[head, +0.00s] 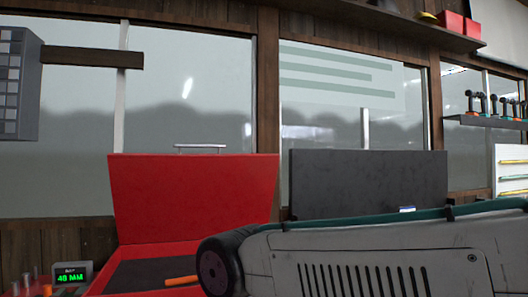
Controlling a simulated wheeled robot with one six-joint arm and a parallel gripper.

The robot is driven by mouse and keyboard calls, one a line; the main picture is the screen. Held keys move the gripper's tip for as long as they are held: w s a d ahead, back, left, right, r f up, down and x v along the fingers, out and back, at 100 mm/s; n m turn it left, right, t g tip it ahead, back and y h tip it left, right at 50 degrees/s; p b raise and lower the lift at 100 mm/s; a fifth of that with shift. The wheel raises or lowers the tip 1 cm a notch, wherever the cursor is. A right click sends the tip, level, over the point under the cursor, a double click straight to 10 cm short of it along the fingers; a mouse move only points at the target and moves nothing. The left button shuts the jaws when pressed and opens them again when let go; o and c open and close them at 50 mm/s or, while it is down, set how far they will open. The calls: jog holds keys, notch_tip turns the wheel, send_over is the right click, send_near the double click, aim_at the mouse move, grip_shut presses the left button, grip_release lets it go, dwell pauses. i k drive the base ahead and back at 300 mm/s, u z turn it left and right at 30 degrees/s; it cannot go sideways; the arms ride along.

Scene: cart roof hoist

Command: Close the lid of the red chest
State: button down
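The red chest (160,249) stands at the lower left of the head view. Its lid (190,197) is open and stands up at the back, with a thin metal handle (200,147) on its top edge. The inside of the chest is dark, and something with an orange handle (181,280) lies in it. The front of the chest is cut off by the picture's bottom edge, and its right part is hidden behind a grey form close to the camera. My gripper is not in view.
A dark grey upright panel (368,184) stands right of the red lid. A small green-lit display reading 48 MM (70,276) is left of the chest. A dark beam (92,57) juts in at upper left. Windows (190,90) are behind. Shelves (485,120) are at right.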

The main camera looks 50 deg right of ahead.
aim_at(157, 197)
jog(key=z, duration=0.6)
jog(key=i, duration=0.6)
jog(key=z, duration=0.85)
jog(key=i, duration=0.65)
jog(key=u, duration=0.05)
